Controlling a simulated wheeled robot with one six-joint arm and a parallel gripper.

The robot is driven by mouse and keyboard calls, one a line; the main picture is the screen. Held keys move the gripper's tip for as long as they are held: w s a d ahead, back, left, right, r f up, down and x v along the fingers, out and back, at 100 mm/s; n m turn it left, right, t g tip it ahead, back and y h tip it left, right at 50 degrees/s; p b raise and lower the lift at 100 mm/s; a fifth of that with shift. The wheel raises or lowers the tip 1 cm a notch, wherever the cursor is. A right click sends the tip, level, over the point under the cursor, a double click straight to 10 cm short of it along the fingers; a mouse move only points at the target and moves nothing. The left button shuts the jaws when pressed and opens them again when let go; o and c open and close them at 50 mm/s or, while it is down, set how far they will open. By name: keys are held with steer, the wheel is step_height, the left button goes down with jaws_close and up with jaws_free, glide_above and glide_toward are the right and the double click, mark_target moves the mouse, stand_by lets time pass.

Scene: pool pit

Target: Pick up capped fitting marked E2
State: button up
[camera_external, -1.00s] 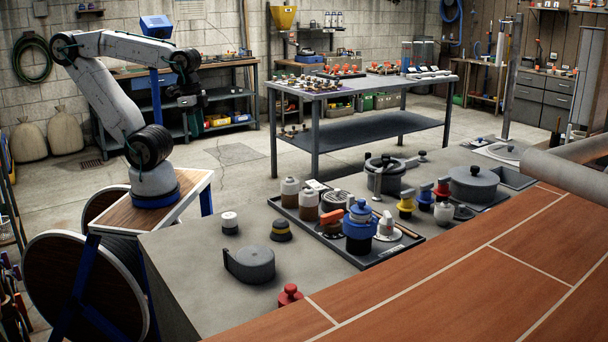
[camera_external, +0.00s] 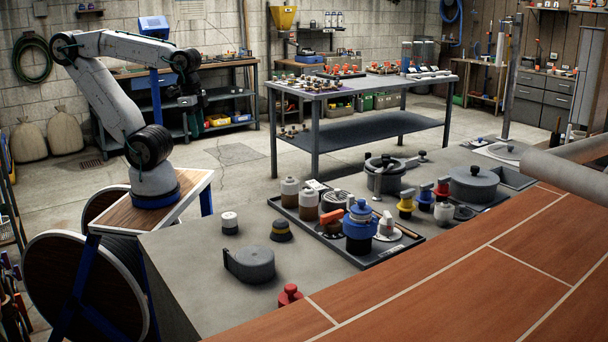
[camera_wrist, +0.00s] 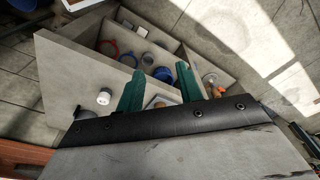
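No E2 mark is readable in either view, so I cannot tell which piece is the fitting. Capped pieces in the external view include a dark one with a white cap (camera_external: 230,223), a dark one with a yellow band (camera_external: 281,231) and a red knobbed one (camera_external: 290,294). A larger blue-capped piece (camera_external: 359,228) stands at the tray. A white-topped round piece (camera_wrist: 104,96) shows left of the fingers in the wrist view. My gripper (camera_wrist: 160,67) has its two green fingers apart with nothing held. It also hangs high, left of the bench pieces, in the external view (camera_external: 189,122).
A dark tray (camera_external: 392,253) holds bottles and fittings. A grey round lidded piece (camera_external: 250,264) stands near the bench front. Pots (camera_external: 474,184) stand farther back. The wrist view shows a walled, divided container (camera_wrist: 75,62) with coloured round pieces. Bare bench lies around the nearer pieces.

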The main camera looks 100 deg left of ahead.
steer(key=o, duration=0.6)
steer(key=m+t+y, duration=0.8)
steer(key=m, duration=1.8)
glide_toward(230, 223)
steer(key=s+a+f, duration=0.1)
steer(key=s+a, duration=0.1)
steer(key=s+a+f, duration=0.1)
steer(key=a, duration=0.1)
steer(key=s+a+f, duration=0.2)
steer(key=a, duration=0.1)
steer(key=shift+s, duration=0.35)
steer(key=w+d+m+t, duration=0.1)
steer(key=d+m, duration=0.1)
steer(key=w+d+m+t+h, duration=0.1)
steer(key=w+d, duration=0.1)
steer(key=shift+r+m+h, duration=0.25)
steer(key=shift+m+h, duration=0.05)
steer(key=shift+m, duration=0.1)
steer(key=shift+w+a, duration=0.1)
steer(key=shift+w, duration=0.15)
steer(key=x, duration=0.7)
steer(key=shift+w+a+r, duration=0.1)
steer(key=shift+w+r, duration=0.1)
steer(key=shift+w, duration=0.1)
